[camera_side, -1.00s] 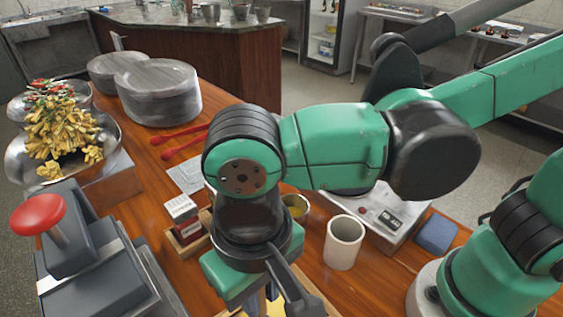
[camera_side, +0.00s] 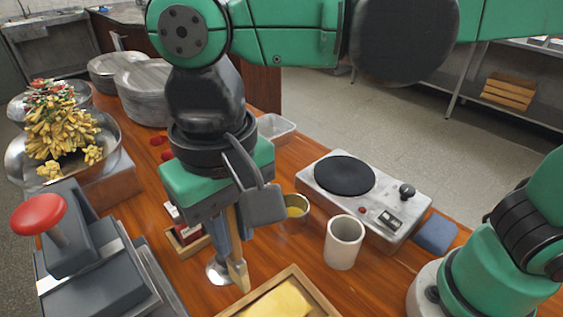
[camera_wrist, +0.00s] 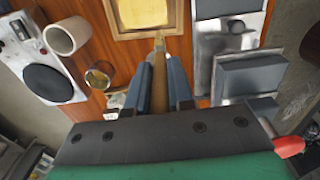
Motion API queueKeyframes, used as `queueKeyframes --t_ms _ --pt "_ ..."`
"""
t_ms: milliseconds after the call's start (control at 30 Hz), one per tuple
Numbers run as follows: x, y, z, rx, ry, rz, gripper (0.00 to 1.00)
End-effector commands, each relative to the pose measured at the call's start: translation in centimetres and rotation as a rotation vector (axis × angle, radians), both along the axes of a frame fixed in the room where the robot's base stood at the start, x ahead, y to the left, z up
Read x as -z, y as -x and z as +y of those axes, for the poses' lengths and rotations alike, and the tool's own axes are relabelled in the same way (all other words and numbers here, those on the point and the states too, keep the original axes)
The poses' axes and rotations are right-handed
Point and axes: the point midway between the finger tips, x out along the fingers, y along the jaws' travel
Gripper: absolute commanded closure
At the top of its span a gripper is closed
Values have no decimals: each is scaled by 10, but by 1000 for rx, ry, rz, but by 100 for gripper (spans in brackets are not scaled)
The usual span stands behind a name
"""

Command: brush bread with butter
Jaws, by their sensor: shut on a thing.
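My gripper (camera_side: 228,238) is shut on a brush with a wooden handle (camera_side: 239,262) and holds it tip down; the handle also shows between the fingers in the wrist view (camera_wrist: 158,88). A yellow slab, seemingly the bread (camera_side: 280,302), lies in a wooden tray (camera_side: 302,276) right of and nearer than the brush. It also shows at the top of the wrist view (camera_wrist: 143,12). The brush tip is beside the tray; whether it touches anything is unclear. A small metal cup with yellow contents, seemingly butter (camera_side: 297,211), stands behind the tray.
A pale empty cup (camera_side: 344,242) stands right of the butter cup, before a hot plate (camera_side: 345,175). A grey press with a red knob (camera_side: 38,214) stands left. A small box (camera_side: 186,236) is just behind my gripper. Bowls of food (camera_side: 62,135) stand far left.

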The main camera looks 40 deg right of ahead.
Motion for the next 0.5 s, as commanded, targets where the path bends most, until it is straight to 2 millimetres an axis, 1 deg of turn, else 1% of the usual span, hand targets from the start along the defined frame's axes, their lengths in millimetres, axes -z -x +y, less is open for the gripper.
queueKeyframes --t_ms 100,200,500 --pt "-11 0 0 0 0 0 100" --pt "-17 0 0 0 0 0 100" --pt "-21 0 0 0 0 0 100"
